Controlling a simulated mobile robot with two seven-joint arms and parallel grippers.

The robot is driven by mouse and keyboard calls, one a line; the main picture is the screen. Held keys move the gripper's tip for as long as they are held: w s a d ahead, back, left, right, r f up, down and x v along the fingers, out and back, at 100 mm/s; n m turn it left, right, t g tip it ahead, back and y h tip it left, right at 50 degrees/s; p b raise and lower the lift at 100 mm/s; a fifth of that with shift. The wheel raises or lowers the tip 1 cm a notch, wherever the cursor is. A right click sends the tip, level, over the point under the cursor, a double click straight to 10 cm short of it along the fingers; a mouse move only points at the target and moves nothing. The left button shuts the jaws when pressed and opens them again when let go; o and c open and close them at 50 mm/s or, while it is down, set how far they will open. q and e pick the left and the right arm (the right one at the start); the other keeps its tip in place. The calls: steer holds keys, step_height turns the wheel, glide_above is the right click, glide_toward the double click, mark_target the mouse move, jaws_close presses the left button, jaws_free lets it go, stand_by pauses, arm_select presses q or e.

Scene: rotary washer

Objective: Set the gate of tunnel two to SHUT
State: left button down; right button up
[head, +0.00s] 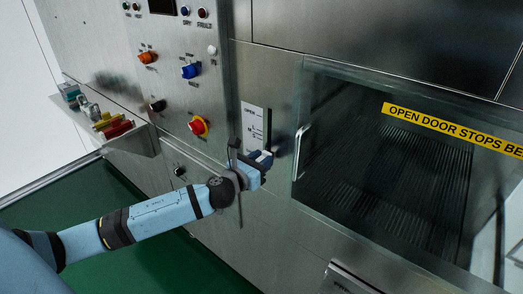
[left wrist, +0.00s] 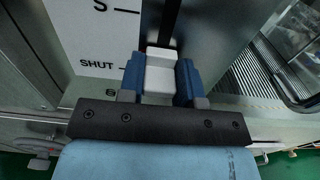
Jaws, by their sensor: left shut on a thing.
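My left gripper (head: 262,167) is at the lower end of a vertical slot (head: 268,125) in the steel panel. In the left wrist view its blue fingers (left wrist: 160,82) are shut on a pale grey gate handle (left wrist: 159,74). The white scale plate (head: 252,118) beside the slot reads OPEN at the top; S and SHUT show on it in the left wrist view (left wrist: 97,35). The handle is about level with the SHUT mark. In the head view the gripper hides the handle and the plate's lower end. My right gripper is out of view.
A door handle (head: 300,150) and glass door with a yellow sign (head: 455,130) are just right of the slot. A shelf (head: 137,140) holds small coloured items. The floor is green.

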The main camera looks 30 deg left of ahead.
arm_select(q)
steer(key=shift+f+b, duration=0.4)
steer(key=shift+f, duration=1)
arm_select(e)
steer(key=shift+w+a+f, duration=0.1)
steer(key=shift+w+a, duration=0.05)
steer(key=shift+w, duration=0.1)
arm_select(q)
steer(key=c, duration=0.8)
jaws_free()
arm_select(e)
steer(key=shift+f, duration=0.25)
arm_select(q)
steer(key=s+a+b, duration=0.1)
steer(key=s, duration=1.2)
steer(key=shift+s, duration=0.4)
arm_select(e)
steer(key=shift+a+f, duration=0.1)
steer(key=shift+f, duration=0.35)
